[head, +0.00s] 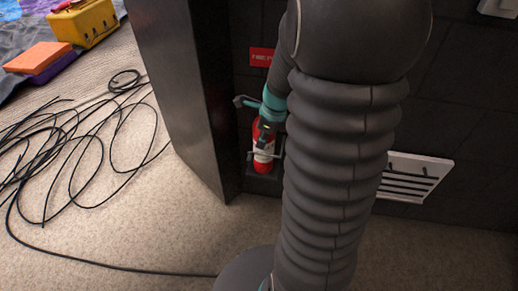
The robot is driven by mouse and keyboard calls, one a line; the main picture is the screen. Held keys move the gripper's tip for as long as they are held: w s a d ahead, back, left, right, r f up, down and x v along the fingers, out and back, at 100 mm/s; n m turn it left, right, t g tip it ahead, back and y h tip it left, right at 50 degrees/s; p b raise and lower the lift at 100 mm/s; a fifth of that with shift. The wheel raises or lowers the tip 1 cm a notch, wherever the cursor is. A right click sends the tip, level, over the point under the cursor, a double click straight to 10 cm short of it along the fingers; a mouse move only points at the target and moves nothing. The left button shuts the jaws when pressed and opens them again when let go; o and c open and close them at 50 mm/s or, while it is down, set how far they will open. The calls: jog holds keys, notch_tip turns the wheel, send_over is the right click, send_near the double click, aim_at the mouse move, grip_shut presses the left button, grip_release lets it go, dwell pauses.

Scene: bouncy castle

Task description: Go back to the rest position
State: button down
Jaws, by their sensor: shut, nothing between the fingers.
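My gripper (263,141) is small in the picture, beyond the big dark column of my own body, and points down. It is shut and holds nothing. A red fire extinguisher (263,163) with a pale label stands against the dark wall, directly behind and below the gripper in the picture. The gripper and wrist cover its top. I cannot tell whether the gripper touches it. Part of my arm is hidden behind my column.
A dark panel (180,90) stands just left of the gripper. A red sign (262,57) and a white vent (413,178) are on the wall. Black cable (85,150) lies in loops on the carpet. A yellow box (84,22) and an orange block (38,57) lie far left.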

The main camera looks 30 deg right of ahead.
jog(key=shift+v, duration=0.9)
jog(key=shift+f, duration=0.1)
jog(key=s+a+r+n+t+h, duration=0.1)
jog(key=s+a+r+n, duration=0.6)
jog(key=n, duration=0.6)
jog(key=s+a+r+n+t, duration=0.2)
jog(key=s+a+r+n, duration=0.5)
jog(key=n, duration=0.7)
jog(key=shift+s+r+t+h, duration=0.3)
jog(key=shift+s+r+h, duration=0.1)
jog(key=shift+s, duration=0.1)
